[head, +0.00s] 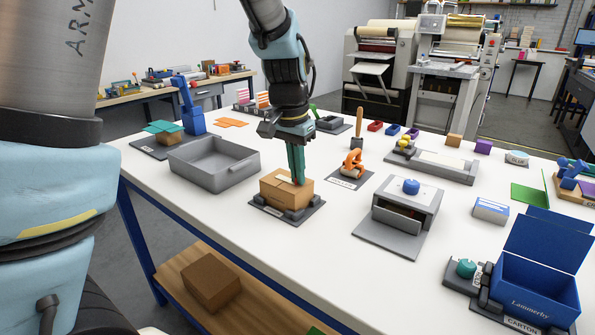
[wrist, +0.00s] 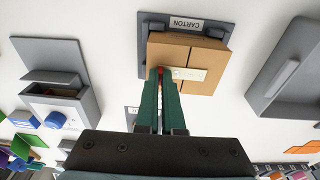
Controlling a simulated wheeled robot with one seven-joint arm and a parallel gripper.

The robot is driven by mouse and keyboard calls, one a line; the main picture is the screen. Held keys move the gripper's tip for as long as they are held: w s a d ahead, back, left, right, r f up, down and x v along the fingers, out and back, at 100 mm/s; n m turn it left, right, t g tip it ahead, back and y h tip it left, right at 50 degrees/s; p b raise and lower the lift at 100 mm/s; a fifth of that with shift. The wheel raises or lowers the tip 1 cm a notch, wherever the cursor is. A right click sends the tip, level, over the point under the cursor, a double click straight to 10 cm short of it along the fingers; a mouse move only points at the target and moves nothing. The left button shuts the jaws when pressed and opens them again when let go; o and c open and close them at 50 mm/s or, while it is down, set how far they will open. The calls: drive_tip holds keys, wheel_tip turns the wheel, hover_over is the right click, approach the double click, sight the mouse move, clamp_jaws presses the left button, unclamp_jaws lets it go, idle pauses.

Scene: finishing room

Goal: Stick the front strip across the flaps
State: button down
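The brown cardboard carton (head: 272,193) sits in a dark fixture (head: 262,209) on the white table, its top flaps folded down. In the wrist view the carton (wrist: 215,58) stands beside a CARTON label. A pale strip (wrist: 188,74) lies over the carton's top, running right from my fingertips. My gripper (head: 298,181) points straight down at the carton top. In the wrist view its teal fingers (wrist: 160,76) are close together, with a small red piece between their tips at the strip's end. How firmly the strip touches the flaps is unclear.
A grey open tray (head: 212,170) stands left of the carton. An orange-handled tool (head: 352,164) on a pad is behind right. A grey box with a blue knob (head: 405,203) stands right, and a blue Lammerhy box (head: 535,285) front right. White tabletop is free between them.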

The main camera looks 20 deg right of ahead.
drive_tip(key=c, duration=0.6)
unclamp_jaws()
drive_tip(key=shift+c, duration=0.2)
drive_tip(key=shift+r, duration=0.15)
drive_tip(key=shift+r+p, duration=3.35)
drive_tip(key=shift+r, duration=0.6)
